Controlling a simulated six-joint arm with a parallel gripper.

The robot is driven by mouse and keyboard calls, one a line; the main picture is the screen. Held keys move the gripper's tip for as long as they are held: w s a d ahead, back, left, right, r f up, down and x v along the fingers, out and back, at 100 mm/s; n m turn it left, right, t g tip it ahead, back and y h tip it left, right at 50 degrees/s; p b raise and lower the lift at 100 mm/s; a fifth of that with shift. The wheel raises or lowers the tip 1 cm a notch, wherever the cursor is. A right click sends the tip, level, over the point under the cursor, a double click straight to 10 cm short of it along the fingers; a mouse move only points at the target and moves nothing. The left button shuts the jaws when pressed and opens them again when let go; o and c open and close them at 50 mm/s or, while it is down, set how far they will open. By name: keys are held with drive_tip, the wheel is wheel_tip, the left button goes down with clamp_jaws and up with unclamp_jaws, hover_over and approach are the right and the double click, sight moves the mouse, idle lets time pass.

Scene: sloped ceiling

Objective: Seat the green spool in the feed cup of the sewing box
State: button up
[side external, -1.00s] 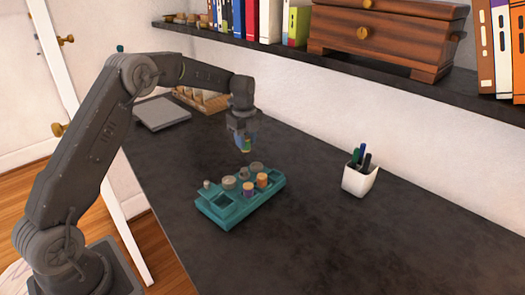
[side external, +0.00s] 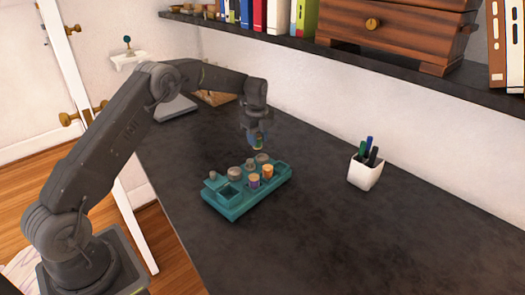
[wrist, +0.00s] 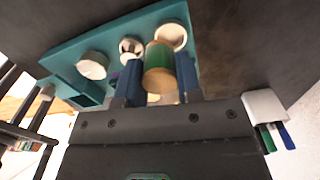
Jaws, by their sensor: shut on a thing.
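My gripper (side external: 257,138) is shut on the green spool (side external: 258,145), holding it above the far side of the teal sewing box (side external: 238,210). In the wrist view, the spool (wrist: 158,68) shows a tan end and a green side between the blue fingers of my gripper (wrist: 160,88). The spool is clear of the box in the side view. The box carries a purple spool (side external: 253,182), an orange spool (side external: 268,171) and several grey round pieces (side external: 234,173). I cannot tell which part is the feed cup.
A white pen cup (side external: 364,172) with pens stands right of the box. A grey flat item (side external: 175,106) lies at the back left. A dark shelf (side external: 350,55) with books and a wooden chest runs along the wall.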

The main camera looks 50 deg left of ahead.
sight(263, 160)
drive_tip(key=shift+w+d+f, duration=0.5)
drive_tip(key=shift+w+d, duration=0.05)
drive_tip(key=shift+d, duration=0.05)
drive_tip(key=shift+f, duration=2)
drive_tip(key=shift+f, duration=0.2)
drive_tip(key=o, duration=0.9)
